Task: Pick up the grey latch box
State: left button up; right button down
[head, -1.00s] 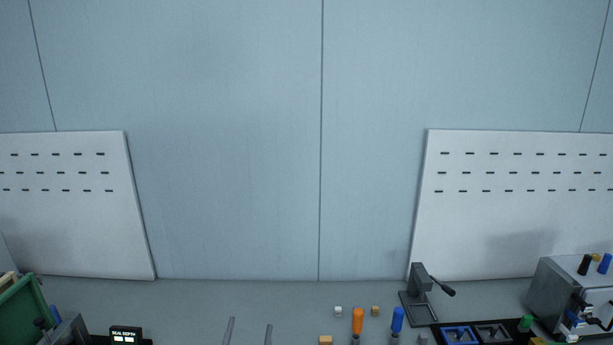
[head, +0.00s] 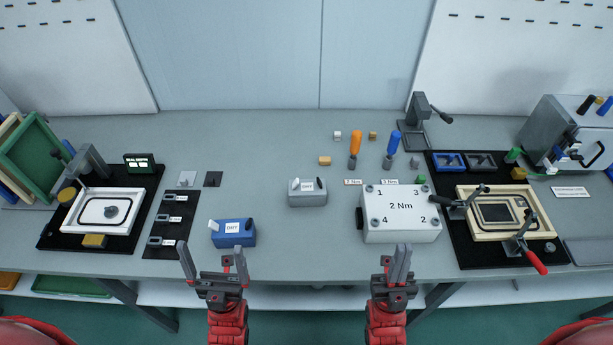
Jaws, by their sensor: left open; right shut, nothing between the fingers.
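The grey latch box (head: 307,198) stands on the bench near the middle in the head view, with a white label on its front and small white and dark parts on top. Nothing holds it. My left gripper (head: 212,256) is open and empty, at the bench's front edge, lower left of the grey box. My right gripper (head: 397,256) is shut and empty, lower right of the grey box, in front of the white "2 Nm" box.
A blue labelled box (head: 232,234) stands just beyond my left gripper. The white "2 Nm" box (head: 401,222) stands right of the grey box. Black fixture mats (head: 60,238) lie at left and right (head: 466,247). Orange (head: 356,145) and blue (head: 394,143) drivers stand behind.

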aim_at(308, 193)
jog(key=j+z, duration=0.15)
jog(key=j, duration=0.35)
jog(key=k+j+z, duration=0.2)
jog(key=j, duration=0.3)
jog(key=j+z, duration=0.15)
jog(key=j, duration=0.35)
jog(key=k+j+z, duration=0.15)
jog(key=j, duration=0.3)
